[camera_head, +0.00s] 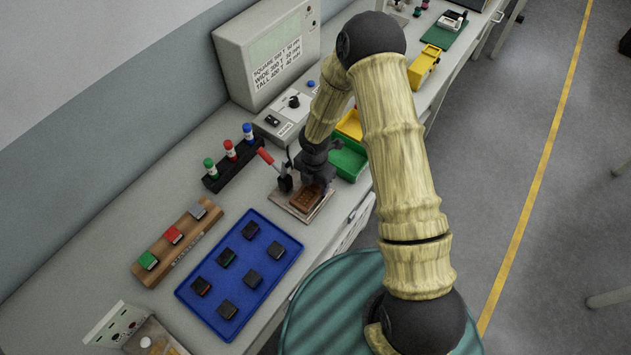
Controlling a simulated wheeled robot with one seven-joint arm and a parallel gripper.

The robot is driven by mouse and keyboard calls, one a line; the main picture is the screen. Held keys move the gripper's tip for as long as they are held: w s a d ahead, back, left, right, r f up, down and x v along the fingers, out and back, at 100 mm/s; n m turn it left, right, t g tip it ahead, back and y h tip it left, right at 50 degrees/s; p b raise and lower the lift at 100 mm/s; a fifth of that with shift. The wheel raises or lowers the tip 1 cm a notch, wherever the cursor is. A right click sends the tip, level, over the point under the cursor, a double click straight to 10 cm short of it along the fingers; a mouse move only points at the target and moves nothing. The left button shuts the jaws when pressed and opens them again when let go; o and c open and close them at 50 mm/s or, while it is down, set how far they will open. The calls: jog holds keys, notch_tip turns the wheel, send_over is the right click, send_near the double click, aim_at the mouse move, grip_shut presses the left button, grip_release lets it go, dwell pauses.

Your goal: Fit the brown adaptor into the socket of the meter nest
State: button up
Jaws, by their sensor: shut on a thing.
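My gripper (314,184) points down over a small metal-plated fixture (284,203), which looks like the meter nest. A brown block (306,199) shows right below the fingers, on the fixture; I take it to be the brown adaptor. My gripper is shut on it, though the fingers partly hide the grip. Whether the block is seated in the socket or just above it cannot be told. A clamp with a red handle (266,157) stands at the fixture's left side, its handle tilted up.
A blue tray (186,292) with several dark pieces lies front left. A wooden rack (160,252) holds green, red and grey blocks. Green (348,162) and yellow (350,124) bins sit close right of my gripper.

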jog(key=o, duration=1.1)
jog(key=shift+f, duration=0.1)
notch_tip(320, 180, up, 12)
jog(key=shift+r, duration=0.2)
jog(key=s+d+r+m+t, duration=0.1)
jog(key=s+d+r+m, duration=0.5)
jog(key=m, duration=0.8)
jog(key=s+d+r+m+t, duration=0.1)
jog(key=s+d+r+m, duration=0.5)
jog(key=m, duration=0.8)
notch_tip(320, 180, up, 2)
jog(key=shift+s+d+r+t, duration=0.2)
jog(key=shift+d+t, duration=0.1)
jog(key=shift+d, duration=0.5)
